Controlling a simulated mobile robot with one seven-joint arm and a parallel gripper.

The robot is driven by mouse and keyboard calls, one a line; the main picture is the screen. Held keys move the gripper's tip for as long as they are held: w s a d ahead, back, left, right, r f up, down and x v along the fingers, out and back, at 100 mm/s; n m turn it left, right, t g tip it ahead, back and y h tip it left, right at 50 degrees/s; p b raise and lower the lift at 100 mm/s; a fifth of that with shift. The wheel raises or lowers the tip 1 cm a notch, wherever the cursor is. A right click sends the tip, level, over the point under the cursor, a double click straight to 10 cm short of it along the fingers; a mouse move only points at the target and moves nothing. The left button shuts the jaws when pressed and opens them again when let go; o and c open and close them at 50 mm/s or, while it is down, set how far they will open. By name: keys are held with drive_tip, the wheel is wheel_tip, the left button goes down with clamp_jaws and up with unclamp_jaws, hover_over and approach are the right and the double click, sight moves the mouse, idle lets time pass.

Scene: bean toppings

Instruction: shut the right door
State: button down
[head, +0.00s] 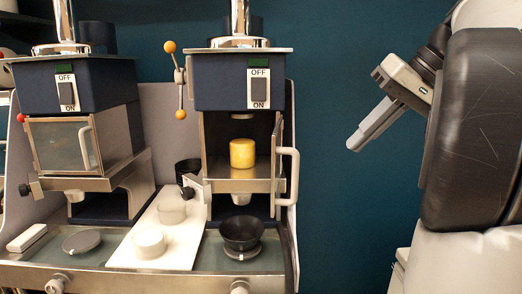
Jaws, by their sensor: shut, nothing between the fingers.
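The right machine (239,82) has an open front. A yellow cylinder (242,153) sits on the metal shelf inside its compartment. A pale upright handle (291,178) stands at the right side of this opening. The right door's panel is hard to make out; it seems to be seen nearly edge-on by the handle, so I cannot tell its exact angle. My gripper (354,146) is at the upper right, in front of the blue wall, pointing down and left. Its fingers are shut and empty. It appears to the right of the handle and apart from it.
The left machine (92,87) has a glass-fronted door (60,145) across its compartment. A black bowl (242,232) stands below the right machine. White cups (149,244) stand on a white board (184,243). A lever with orange knobs (180,92) juts out between the machines.

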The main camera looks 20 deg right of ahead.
drive_tip(key=w+a+f+b, duration=0.1)
drive_tip(key=w+a+f, duration=0.4)
drive_tip(key=a+f, duration=0.2)
drive_tip(key=shift+w+f, duration=0.15)
drive_tip(key=shift+f, duration=0.05)
drive_tip(key=shift+a, duration=0.15)
